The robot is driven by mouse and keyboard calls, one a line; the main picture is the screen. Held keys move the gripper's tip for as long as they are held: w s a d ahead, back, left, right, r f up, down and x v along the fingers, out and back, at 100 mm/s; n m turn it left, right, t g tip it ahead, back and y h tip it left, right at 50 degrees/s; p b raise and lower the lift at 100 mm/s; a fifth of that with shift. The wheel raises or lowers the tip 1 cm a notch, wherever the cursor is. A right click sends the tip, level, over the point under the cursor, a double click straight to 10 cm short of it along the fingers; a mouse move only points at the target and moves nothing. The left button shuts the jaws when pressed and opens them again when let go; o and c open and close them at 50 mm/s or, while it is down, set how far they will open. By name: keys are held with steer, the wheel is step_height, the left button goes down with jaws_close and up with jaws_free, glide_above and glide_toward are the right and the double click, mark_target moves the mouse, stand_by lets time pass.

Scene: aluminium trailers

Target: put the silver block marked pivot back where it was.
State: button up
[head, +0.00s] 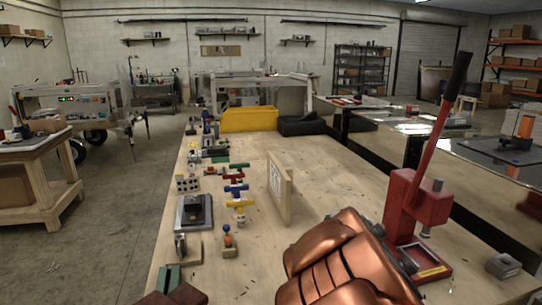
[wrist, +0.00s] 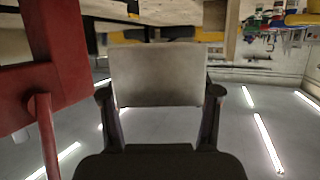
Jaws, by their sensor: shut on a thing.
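In the wrist view my gripper (wrist: 160,95) is shut on a plain grey-silver block (wrist: 156,75), one finger at each side. The block's broad face is toward the camera, and I can read no marking on it. The block seems held clear of any surface, with a grey area and bright streaks behind and below it. In the head view my copper arm covers the bottom centre and hides the gripper and the held block. A small grey block (head: 503,265) stands at the lower right there; I cannot read a label on it.
A red lever press (head: 415,205) stands right of my arm; a red body shows close at left in the wrist view (wrist: 50,60). An upright wooden board (head: 279,190), coloured parts (head: 237,188) and a yellow bin (head: 248,119) stand on the wooden bench (head: 330,180).

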steer(key=shift+s+a+f+m+h, duration=0.15)
steer(key=shift+s+a+m+h, duration=0.55)
steer(key=shift+h, duration=0.3)
steer(key=shift+d, duration=0.1)
